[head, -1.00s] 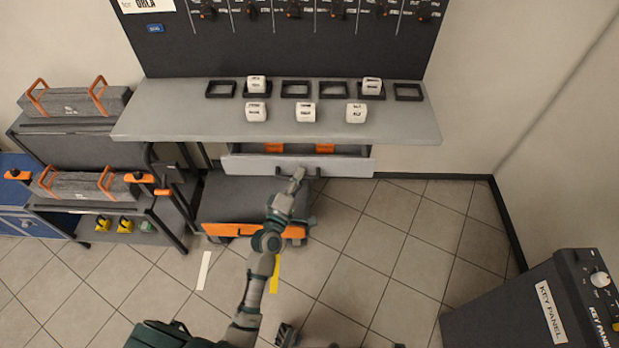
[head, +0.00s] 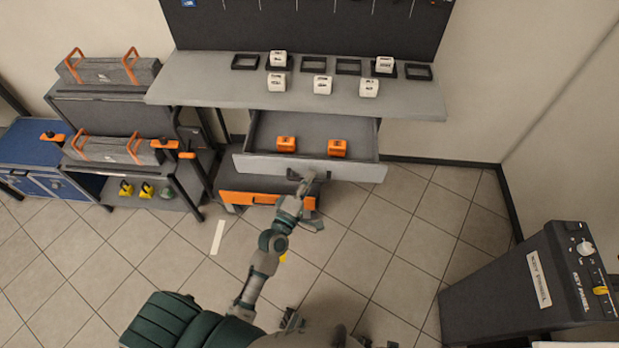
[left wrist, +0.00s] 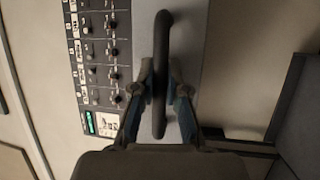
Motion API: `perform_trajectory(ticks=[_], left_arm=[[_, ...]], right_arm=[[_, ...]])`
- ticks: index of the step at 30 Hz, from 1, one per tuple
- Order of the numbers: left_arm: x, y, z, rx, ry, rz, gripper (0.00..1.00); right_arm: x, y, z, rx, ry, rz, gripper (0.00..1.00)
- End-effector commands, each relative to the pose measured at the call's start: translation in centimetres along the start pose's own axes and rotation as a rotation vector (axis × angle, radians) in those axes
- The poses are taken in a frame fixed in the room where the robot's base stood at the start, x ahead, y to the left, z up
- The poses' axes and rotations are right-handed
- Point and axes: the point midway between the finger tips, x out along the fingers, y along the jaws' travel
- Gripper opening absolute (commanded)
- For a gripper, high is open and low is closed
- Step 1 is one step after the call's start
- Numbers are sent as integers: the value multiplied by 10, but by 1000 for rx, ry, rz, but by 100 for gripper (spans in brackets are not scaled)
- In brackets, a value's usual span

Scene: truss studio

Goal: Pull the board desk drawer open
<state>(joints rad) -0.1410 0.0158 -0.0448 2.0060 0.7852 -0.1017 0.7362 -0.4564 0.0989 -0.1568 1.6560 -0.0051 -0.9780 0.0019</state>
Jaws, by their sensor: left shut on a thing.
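The board desk drawer (head: 250,163) stands pulled out from under the grey desk top (head: 200,82) in the head view. Its inside shows, with two orange blocks (head: 286,143) lying in it. My left gripper (head: 305,180) is at the middle of the drawer front. In the left wrist view my left gripper (left wrist: 160,90) is shut on the dark bar handle (left wrist: 161,40), with a finger on each side of it. In the head view the handle is mostly hidden by the gripper. My right gripper cannot be made out.
Several white cubes (head: 277,83) and dark square frames (head: 348,67) sit on the desk top. A dark cart with an orange front (head: 240,197) stands below the drawer. A rack with grey cases (head: 110,70) is at left, a key panel (head: 540,280) at right. Tiled floor between is clear.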

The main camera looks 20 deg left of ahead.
Motion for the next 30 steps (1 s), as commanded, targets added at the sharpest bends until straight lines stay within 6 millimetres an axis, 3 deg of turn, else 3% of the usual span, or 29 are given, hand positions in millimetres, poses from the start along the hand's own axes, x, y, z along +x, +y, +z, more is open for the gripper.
perform_trajectory(ticks=[6, 7, 8, 18, 23, 30], left_arm=[[-1, -4, 0, 3, 3, -10, 0], [-1, -4, 0, 3, 3, -10, 20], [-1, -4, 0, 3, 3, -9, 25], [-5, -2, 0, 3, 2, -6, 25], [-29, -4, 1, 5, 0, -9, 25], [-83, -5, 1, 6, -1, -12, 25]], right_arm=[[1, 2, 1, 0, 0, -1, 40], [1, 2, 1, 0, 0, -1, 40], [1, 2, 1, 0, 0, -1, 40], [1, 2, 0, 0, 1, -1, 40], [0, 2, 0, 0, 1, -1, 40], [0, 2, 0, 0, 0, -1, 40]])
